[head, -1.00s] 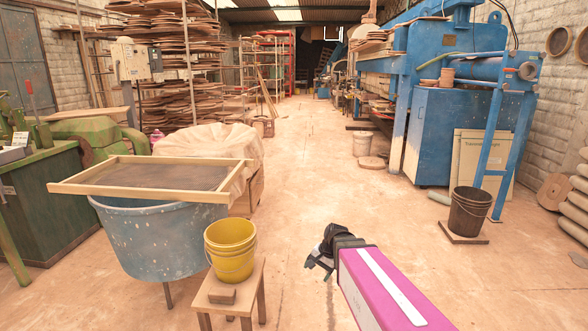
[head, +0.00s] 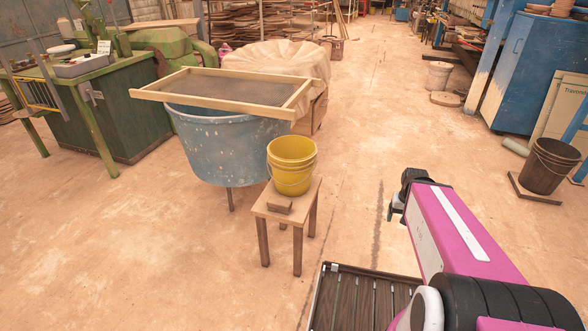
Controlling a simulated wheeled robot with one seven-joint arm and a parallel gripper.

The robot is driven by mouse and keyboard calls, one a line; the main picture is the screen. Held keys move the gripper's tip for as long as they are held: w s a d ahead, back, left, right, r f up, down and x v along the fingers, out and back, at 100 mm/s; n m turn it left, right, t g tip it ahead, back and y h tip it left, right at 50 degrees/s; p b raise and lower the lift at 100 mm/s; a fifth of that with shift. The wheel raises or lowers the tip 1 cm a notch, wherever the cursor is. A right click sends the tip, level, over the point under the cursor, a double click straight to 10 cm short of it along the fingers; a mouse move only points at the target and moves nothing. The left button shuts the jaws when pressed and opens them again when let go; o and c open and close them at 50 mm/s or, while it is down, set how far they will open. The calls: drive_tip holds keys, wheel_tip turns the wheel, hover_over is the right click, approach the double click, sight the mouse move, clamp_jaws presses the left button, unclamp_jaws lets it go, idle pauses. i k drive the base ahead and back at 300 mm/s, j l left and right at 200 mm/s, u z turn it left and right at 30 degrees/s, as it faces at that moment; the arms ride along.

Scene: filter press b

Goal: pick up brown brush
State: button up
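A small brown block-like thing (head: 279,205), which looks like the brown brush, lies on the front part of a small wooden stool (head: 262,207). Its bristles cannot be made out. A yellow bucket (head: 292,165) stands right behind it on the same stool. My gripper (head: 394,210) is to the right of the stool, well apart from the brush, at the end of my pink arm. Its dark fingers are small and partly hidden by the wrist, so their opening is unclear.
A blue tub (head: 222,150) with a wooden-framed screen (head: 143,95) across its top stands behind and left of the stool. A green bench (head: 120,122) is at the left. A dark bucket (head: 548,166) stands far right. The floor left and front of the stool is clear.

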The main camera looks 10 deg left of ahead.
sight(276, 204)
drive_tip(key=u, duration=1.35)
